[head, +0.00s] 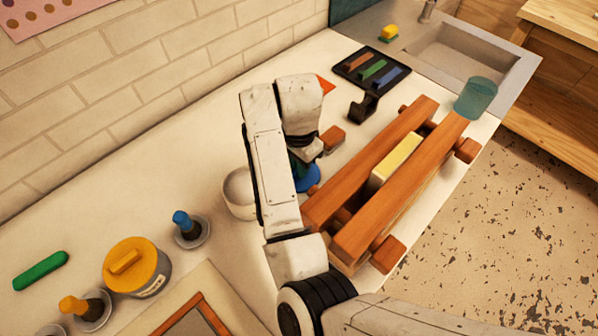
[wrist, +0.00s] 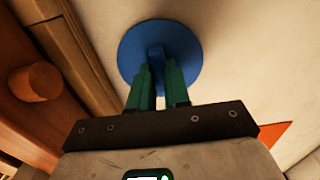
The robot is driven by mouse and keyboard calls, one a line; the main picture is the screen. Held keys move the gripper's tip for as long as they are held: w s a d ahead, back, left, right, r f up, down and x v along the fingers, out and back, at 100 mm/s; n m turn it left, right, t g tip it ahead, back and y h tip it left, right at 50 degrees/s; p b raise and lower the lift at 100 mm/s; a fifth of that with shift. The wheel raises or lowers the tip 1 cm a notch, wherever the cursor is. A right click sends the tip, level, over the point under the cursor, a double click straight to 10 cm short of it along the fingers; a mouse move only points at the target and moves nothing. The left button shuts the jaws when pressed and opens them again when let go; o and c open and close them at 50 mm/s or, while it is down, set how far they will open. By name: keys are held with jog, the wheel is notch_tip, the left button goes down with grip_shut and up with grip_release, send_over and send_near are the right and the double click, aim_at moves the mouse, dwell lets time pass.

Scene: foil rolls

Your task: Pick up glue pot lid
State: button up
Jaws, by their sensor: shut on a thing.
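The blue round lid (wrist: 132,50) has a raised bar handle and fills the upper middle of the wrist view. My gripper (wrist: 157,78) has green fingers, shut on that handle from both sides. In the head view the lid (head: 309,178) shows as a blue patch beside my arm, partly hidden by it. A white round pot (head: 236,190) stands just left of my arm in the head view, partly covered by the arm. I cannot tell how high the lid is above the table.
A wooden press with two long beams (head: 440,147) stands right of my arm. A yellow-lidded pot (head: 137,262), a green stick (head: 40,270) and small bottles sit at the left. A black tray (head: 372,66) with coloured bars lies behind. A teal cup (head: 477,99) stands at the press's far end.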

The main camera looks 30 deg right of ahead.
grip_shut()
